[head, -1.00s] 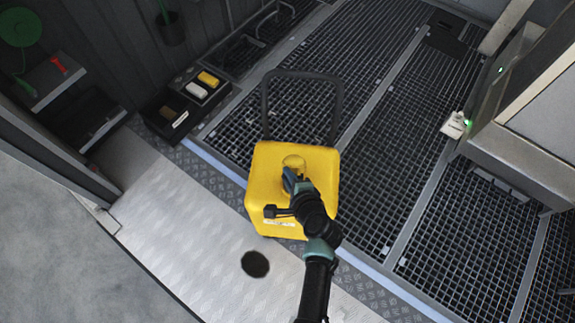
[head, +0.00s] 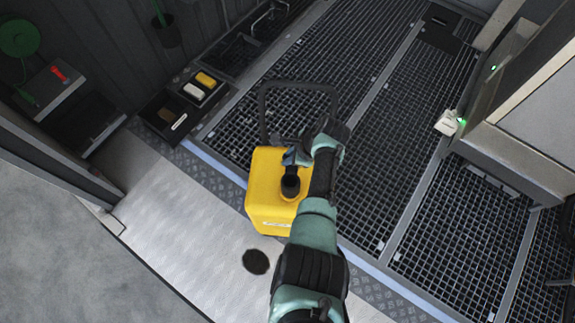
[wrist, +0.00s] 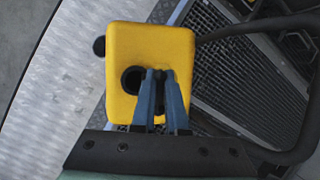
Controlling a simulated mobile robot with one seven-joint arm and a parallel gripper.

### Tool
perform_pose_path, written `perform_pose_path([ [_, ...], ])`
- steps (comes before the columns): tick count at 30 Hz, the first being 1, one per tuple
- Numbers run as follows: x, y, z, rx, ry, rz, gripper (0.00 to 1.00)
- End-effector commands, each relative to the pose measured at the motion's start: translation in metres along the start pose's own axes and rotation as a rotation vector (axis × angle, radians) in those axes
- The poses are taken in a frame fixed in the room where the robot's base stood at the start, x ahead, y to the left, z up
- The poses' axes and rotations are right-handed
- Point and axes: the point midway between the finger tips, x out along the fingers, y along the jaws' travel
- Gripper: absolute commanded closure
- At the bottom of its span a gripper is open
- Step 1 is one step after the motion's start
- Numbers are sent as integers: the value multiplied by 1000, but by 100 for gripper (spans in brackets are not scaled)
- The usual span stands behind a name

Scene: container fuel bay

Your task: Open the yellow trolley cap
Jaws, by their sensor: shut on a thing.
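The yellow trolley (head: 262,190) stands at the edge of the grating, and its top fills the middle of the wrist view (wrist: 150,45). A round dark opening (head: 290,187) shows in its top; in the wrist view the opening (wrist: 131,79) is just left of my fingers. My gripper (head: 295,157), with blue fingers, is above the trolley top beside the opening. In the wrist view my gripper (wrist: 161,80) is shut on a small dark part, which looks like part of the cap. The rest of the cap is mostly hidden by the fingers.
The trolley's black handle (head: 298,86) rises behind it and runs along the right in the wrist view. A tray (head: 160,121) with yellow and white items lies back left. A wall unit (head: 530,150) stands at right. Grating right of the trolley is clear.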

Motion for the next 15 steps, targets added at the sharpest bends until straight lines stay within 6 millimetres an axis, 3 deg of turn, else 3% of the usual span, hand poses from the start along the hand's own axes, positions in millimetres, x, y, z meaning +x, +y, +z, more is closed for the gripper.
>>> perform_pose_path([
  [15,5,-10,-2,69,6,174,100],
])
